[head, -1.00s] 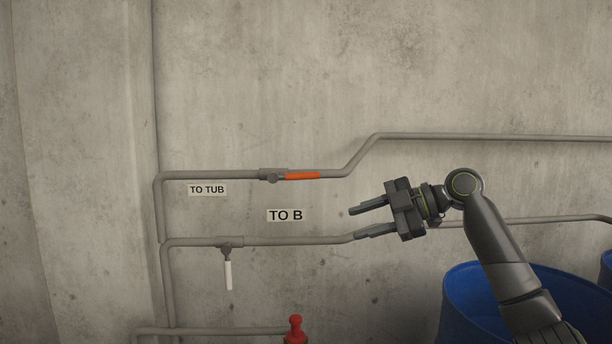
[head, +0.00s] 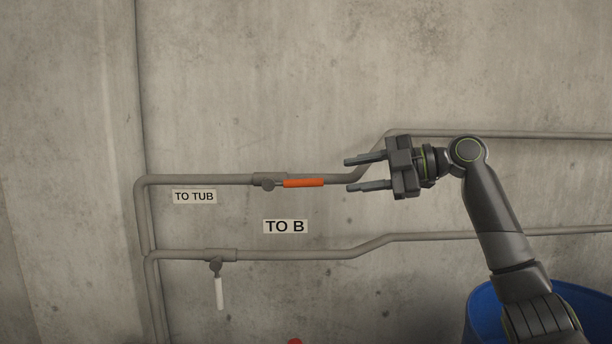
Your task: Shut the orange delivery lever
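The orange delivery lever (head: 303,183) lies along the upper pipe, pointing right from its valve (head: 267,182), in line with the pipe. My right gripper (head: 356,174) is to the right of the lever's free end, with its fingers pointing left at about the lever's height. The fingers are apart with nothing between them, and a gap shows between the fingertips and the lever. How far the gripper stands from the wall is hard to tell. My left gripper is not in view.
A white lever (head: 220,293) hangs straight down from the lower pipe's valve. Labels "TO TUB" (head: 194,196) and "TO B" (head: 285,226) are on the concrete wall. A blue barrel (head: 481,312) stands at lower right. A red top (head: 295,341) barely shows at the bottom edge.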

